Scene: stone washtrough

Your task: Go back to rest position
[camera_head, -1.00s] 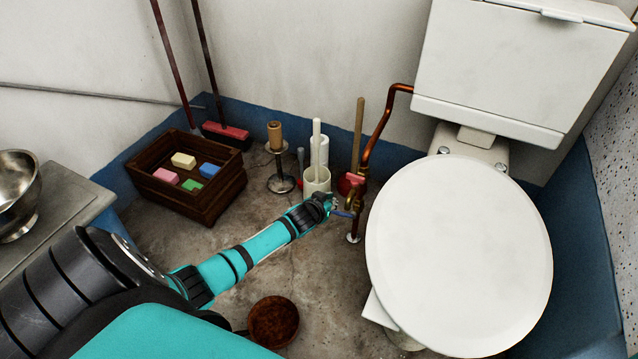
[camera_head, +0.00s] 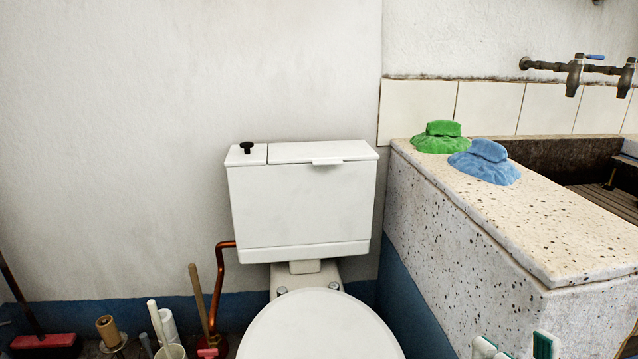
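Neither of my grippers is in the head view now, and no part of either arm can be made out for sure. The view faces a white toilet, with its cistern (camera_head: 300,205) against the wall and its closed lid (camera_head: 320,330) cut off by the bottom edge. A stone washtrough (camera_head: 520,215) stands to the right of the toilet. A green cloth-like item (camera_head: 440,138) and a blue one (camera_head: 486,162) lie on its ledge.
A copper pipe (camera_head: 218,285) runs down left of the cistern. A red broom (camera_head: 45,342), a paper roll stand (camera_head: 108,332) and a brush holder (camera_head: 172,352) show at the lower left. Taps (camera_head: 575,75) are on the right wall. Green-and-white items (camera_head: 545,345) show at the bottom right.

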